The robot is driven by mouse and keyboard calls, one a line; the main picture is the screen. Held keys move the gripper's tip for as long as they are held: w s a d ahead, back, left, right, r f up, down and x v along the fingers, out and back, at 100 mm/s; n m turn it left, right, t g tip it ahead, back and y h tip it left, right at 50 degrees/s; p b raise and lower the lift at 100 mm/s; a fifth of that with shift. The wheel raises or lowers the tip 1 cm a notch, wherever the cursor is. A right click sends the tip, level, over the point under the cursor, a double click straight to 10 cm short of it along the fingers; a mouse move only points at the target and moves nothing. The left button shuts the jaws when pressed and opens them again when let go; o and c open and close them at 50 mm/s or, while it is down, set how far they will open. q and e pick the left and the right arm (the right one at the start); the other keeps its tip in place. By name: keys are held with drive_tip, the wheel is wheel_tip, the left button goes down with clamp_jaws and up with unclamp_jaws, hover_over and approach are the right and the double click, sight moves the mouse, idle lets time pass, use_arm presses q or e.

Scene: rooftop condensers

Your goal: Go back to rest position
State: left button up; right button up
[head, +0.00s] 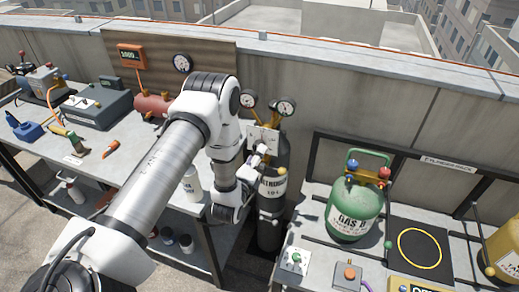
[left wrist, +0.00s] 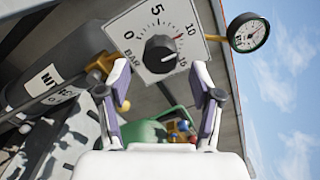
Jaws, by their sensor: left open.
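My left arm reaches in from the lower left of the head view, and its gripper (head: 258,160) is close in front of the regulator of a dark nitrogen cylinder (head: 271,205). In the left wrist view my left gripper (left wrist: 153,70) is open, with its two fingers apart and nothing held between them. A white dial plate (left wrist: 157,30) marked in bar and its black knob (left wrist: 160,53) lie just beyond the fingertips. The knob's pointer is toward the upper-right part of the scale. Any contact with the knob cannot be told. My right gripper is not in view.
Two round gauges (head: 248,99) top the cylinder. A workbench (head: 105,165) with tools stands left. At right, a table holds a green gas bottle (head: 349,216), a black mat with a yellow ring (head: 419,249) and a yellow bottle (head: 505,250). A parapet wall (head: 385,115) runs behind.

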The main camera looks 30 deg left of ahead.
use_arm(q)
drive_tip(key=v, duration=0.3)
drive_tip(key=shift+s, duration=0.25)
drive_tip(key=s+d+f+n+g+h+b, duration=0.2)
drive_tip(key=s+d+f+n+g+h, duration=0.3)
drive_tip(key=s+d+f+g, duration=0.7)
drive_tip(key=s+f+n+g, duration=0.2)
drive_tip(key=s+f+n, duration=0.1)
drive_tip(key=s+n, duration=0.5)
drive_tip(key=s+f+n+g, duration=0.3)
drive_tip(key=s+n, duration=0.5)
drive_tip(key=s, duration=0.2)
drive_tip(key=shift+s+n+y, duration=0.2)
drive_tip(key=shift+n+y, duration=0.1)
drive_tip(key=shift+n, duration=0.1)
